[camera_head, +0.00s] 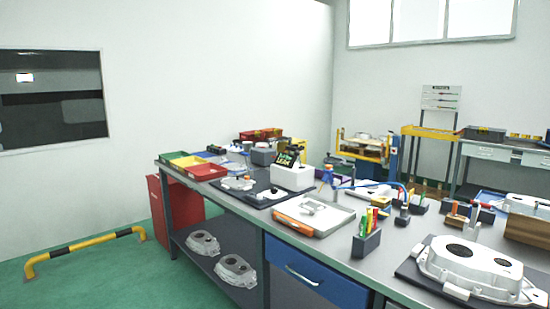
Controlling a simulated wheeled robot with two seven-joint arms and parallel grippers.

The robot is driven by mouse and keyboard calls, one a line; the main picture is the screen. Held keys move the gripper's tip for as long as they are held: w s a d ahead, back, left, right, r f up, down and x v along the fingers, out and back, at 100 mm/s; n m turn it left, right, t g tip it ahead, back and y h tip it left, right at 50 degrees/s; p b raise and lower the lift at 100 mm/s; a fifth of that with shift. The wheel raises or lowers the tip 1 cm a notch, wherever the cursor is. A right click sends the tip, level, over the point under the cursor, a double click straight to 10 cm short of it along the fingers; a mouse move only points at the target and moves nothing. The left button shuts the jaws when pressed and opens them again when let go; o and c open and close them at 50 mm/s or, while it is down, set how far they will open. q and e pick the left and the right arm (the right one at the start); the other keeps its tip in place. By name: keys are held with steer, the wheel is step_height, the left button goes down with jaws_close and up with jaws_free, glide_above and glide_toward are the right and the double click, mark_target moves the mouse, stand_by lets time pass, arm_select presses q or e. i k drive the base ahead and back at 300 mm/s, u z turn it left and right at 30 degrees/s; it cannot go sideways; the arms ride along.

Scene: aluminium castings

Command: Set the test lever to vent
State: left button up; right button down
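A white test unit (293,177) with a dark tilted display (286,159) stands on the workbench beyond the middle. The display shows green and pale marks, too small to read surely. A small orange and blue part (326,175) stands upright just right of the unit. I cannot tell whether it is the test lever, and no lever position can be read. Neither of my grippers shows in the head view.
A dark mat (240,196) with small metal parts lies left of the unit. An orange-edged tray (313,214) and a large casting (470,264) are nearer on the bench (385,262). A yellow-black floor barrier (85,244) stands at left. Green floor there is open.

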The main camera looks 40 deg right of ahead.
mark_target(297, 153)
steer(key=u, duration=0.5)
steer(key=i, duration=1.7)
steer(key=z, duration=0.75)
steer(key=i, duration=1)
steer(key=z, duration=1.2)
